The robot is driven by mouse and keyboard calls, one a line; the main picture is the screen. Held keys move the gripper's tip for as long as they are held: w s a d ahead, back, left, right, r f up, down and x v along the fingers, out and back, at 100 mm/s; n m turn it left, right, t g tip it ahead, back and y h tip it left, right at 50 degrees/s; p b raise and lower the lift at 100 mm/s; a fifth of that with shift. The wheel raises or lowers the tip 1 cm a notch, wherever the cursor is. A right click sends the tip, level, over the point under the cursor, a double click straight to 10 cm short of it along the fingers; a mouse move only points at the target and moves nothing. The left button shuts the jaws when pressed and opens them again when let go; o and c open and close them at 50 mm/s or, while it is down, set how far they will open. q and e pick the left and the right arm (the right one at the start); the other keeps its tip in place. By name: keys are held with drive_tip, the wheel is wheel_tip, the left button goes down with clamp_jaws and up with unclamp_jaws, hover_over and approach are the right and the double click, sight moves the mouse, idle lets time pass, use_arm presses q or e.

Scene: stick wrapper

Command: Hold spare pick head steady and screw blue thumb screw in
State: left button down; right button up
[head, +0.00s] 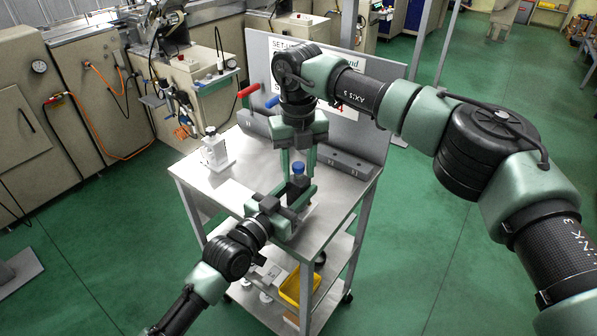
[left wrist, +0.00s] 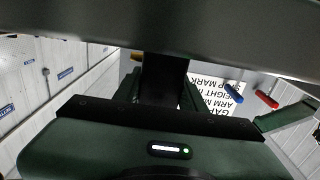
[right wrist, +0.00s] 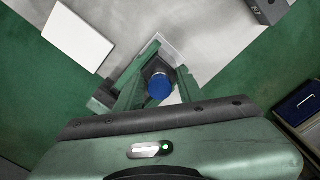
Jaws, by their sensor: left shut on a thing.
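The blue thumb screw (head: 298,168) stands upright on top of the dark spare pick head (head: 297,183), above the table. My left gripper (head: 298,192) is shut on the pick head from the front. In the left wrist view a dark body (left wrist: 165,78) fills the space between its fingers. My right gripper (head: 298,168) points down from above, open, with its fingers on either side of the blue screw. In the right wrist view the blue screw head (right wrist: 160,86) shows between the fingers. Whether the fingers touch it I cannot tell.
The metal table (head: 245,172) has free room at left, where a white device (head: 214,150) stands. An upright sign panel (head: 365,125) with a red handle (head: 247,91) and a blue handle (head: 271,103) closes the back. A yellow bin (head: 297,288) sits on a lower shelf.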

drive_tip(key=n, duration=1.9)
drive_tip(key=shift+n, duration=0.4)
drive_tip(key=n, duration=0.7)
drive_tip(key=shift+n, duration=0.4)
